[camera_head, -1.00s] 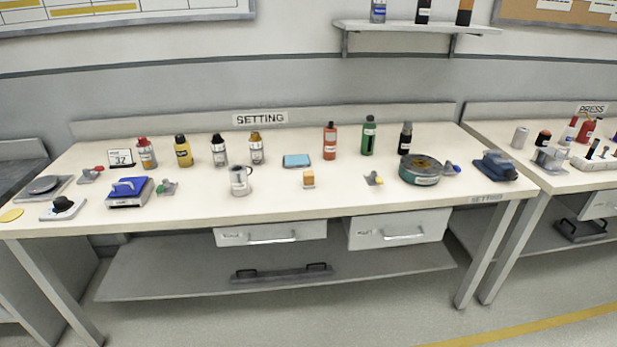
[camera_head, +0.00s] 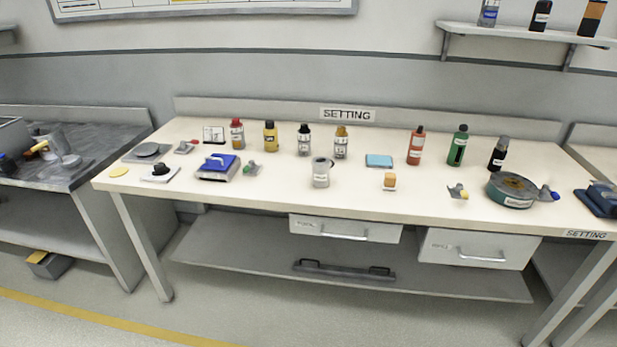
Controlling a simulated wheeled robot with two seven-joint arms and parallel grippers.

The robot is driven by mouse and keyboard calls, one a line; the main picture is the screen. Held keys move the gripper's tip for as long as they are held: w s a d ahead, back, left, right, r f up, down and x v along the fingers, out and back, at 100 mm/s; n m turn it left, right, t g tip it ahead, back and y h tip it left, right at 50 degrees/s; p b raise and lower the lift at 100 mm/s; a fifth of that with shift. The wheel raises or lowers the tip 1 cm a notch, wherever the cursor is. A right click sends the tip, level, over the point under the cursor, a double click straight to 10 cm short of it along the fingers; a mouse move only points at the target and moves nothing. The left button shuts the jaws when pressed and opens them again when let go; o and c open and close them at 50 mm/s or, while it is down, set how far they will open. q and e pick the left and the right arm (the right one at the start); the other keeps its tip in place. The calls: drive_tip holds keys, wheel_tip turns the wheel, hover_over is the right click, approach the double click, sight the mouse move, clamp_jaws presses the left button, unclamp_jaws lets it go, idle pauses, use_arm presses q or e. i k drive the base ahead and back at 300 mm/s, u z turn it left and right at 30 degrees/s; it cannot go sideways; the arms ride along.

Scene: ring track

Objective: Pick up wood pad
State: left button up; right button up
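No thing in view is clearly marked as the wood pad. A small orange-tan block (camera_head: 390,178) sits on a pale labelled base near the front middle of the SETTING table (camera_head: 260,205). A flat blue pad (camera_head: 379,160) lies behind the orange-tan block. Neither of my grippers is in view.
Several bottles stand along the table's back, including a red one (camera_head: 415,146) and a green one (camera_head: 458,146). A metal mug (camera_head: 321,173) and a round green tin (camera_head: 511,190) stand nearer the front. A dark bench (camera_head: 80,170) is at left. Drawers (camera_head: 345,228) hang under the table.

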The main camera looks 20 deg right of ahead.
sight(388, 183)
drive_tip(key=u, duration=2.5)
drive_tip(key=k, duration=2.8)
drive_tip(key=z, duration=1.25)
